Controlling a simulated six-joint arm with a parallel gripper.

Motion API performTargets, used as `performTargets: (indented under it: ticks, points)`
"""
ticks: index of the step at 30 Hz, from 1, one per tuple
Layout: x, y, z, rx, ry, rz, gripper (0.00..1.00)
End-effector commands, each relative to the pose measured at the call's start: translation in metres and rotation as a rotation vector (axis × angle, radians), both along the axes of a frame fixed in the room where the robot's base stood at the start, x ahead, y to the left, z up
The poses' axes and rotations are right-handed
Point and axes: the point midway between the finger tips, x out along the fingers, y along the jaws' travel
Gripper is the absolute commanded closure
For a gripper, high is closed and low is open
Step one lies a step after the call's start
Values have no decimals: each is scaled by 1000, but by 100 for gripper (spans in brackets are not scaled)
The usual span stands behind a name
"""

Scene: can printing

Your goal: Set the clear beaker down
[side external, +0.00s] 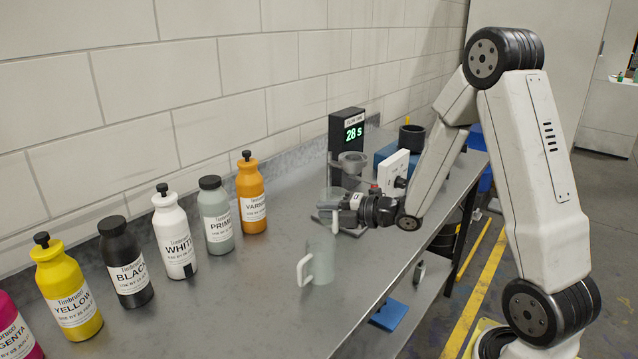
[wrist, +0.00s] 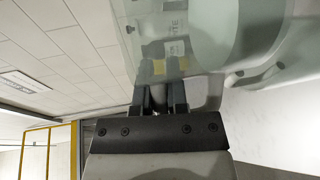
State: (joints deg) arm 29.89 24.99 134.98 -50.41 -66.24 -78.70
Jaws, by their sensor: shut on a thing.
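The clear beaker (side external: 329,195) is between the fingers of my gripper (side external: 343,202), below and in front of the flow cup (side external: 352,160) on its stand. It looks upright. I cannot tell whether its bottom touches the stand's base (side external: 343,230). In the wrist view, my gripper (wrist: 158,78) is shut on the see-through wall of the beaker (wrist: 205,25), which fills the top of the picture. A translucent jug (side external: 321,261) with a pale handle stands on the bench, nearer the camera and apart from the gripper.
A black timer (side external: 347,140) showing 28 s stands behind the flow cup. Several labelled bottles, including an orange one (side external: 251,195), line the wall side of the metal bench (side external: 230,300). A white panel (side external: 393,170) stands close by my wrist. Bare bench lies around the jug.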

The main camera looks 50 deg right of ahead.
Motion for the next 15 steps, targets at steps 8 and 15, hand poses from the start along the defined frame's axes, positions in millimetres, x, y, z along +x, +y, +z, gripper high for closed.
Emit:
performTargets:
  ticks: [8, 15]
  points:
    - [5, 85, 1, -1, -3, 176, 100]
    - [-4, 153, 0, -1, -2, 322, 100]
